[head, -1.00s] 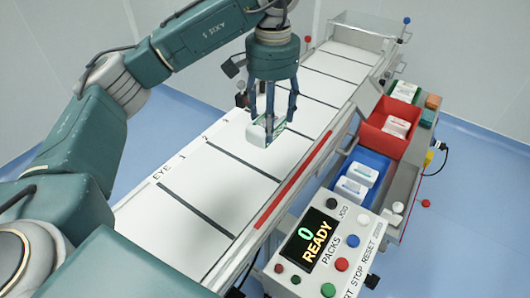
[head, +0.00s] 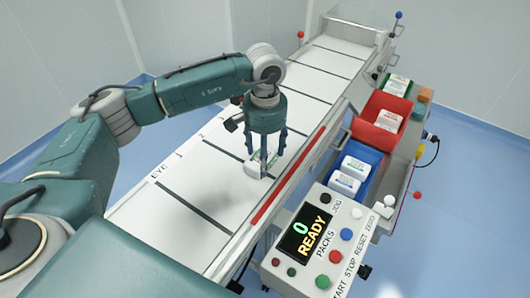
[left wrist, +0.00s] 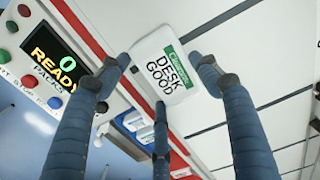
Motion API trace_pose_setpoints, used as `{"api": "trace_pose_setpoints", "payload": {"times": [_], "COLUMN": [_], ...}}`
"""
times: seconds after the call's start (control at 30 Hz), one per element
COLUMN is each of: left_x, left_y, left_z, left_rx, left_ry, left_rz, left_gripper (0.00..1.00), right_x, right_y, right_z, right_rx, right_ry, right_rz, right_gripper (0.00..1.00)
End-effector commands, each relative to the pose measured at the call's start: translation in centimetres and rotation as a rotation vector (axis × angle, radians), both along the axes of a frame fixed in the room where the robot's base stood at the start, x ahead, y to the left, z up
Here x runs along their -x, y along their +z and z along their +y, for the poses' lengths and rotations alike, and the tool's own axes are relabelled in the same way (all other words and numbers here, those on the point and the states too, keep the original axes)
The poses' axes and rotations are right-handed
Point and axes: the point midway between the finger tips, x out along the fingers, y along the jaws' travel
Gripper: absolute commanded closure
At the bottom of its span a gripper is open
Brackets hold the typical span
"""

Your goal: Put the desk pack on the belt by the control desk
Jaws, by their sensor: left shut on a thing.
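The desk pack (head: 253,167) is a small white pack with a green band. In the left wrist view the pack (left wrist: 163,72) reads "DESK GOOD". My left gripper (head: 266,168) points down over the belt and its blue fingers are shut on the pack. The white belt (head: 180,212) has dark cross lines, and the pack is over its middle stretch. I cannot tell whether the pack touches the belt. The control desk (head: 325,238) stands at the belt's near right side, its display showing "0 READY". My right gripper is not in view.
A blue bin (head: 374,157) with white packs and a red bin (head: 371,132) with a white pack stand right of the belt. A red strip (head: 288,176) runs along the belt's right edge. The belt's near end is clear.

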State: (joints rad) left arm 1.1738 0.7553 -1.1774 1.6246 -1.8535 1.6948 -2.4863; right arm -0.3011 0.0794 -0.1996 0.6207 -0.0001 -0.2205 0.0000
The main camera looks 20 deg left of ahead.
Motion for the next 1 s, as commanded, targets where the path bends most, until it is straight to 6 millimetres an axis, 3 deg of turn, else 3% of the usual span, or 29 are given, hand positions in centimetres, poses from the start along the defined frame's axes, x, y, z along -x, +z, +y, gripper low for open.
{"api": "trace_pose_setpoints", "payload": {"times": [0.2, 0.23, 0.3, 0.73, 1.0], "left_x": [0.0, 0.0, 0.0, -0.1, -0.2], "left_y": [-0.4, -0.3, -0.3, 0.4, 5.6], "left_z": [0.0, 0.0, 0.0, 0.0, 0.0], "left_rx": [0.000, 0.000, 0.000, 0.000, 0.001], "left_ry": [0.000, 0.000, 0.000, 0.001, 0.000], "left_rz": [0.000, 0.001, 0.001, -0.001, -0.006], "left_gripper": [0.67, 0.33, 0.19, 0.18, 0.18], "right_x": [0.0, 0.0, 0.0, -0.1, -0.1], "right_y": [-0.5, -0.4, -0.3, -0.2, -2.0], "right_z": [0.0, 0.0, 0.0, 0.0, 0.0], "right_rx": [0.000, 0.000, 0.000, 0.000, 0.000], "right_ry": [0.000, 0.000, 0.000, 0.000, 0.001], "right_rz": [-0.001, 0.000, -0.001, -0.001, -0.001], "right_gripper": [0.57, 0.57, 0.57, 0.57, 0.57]}}
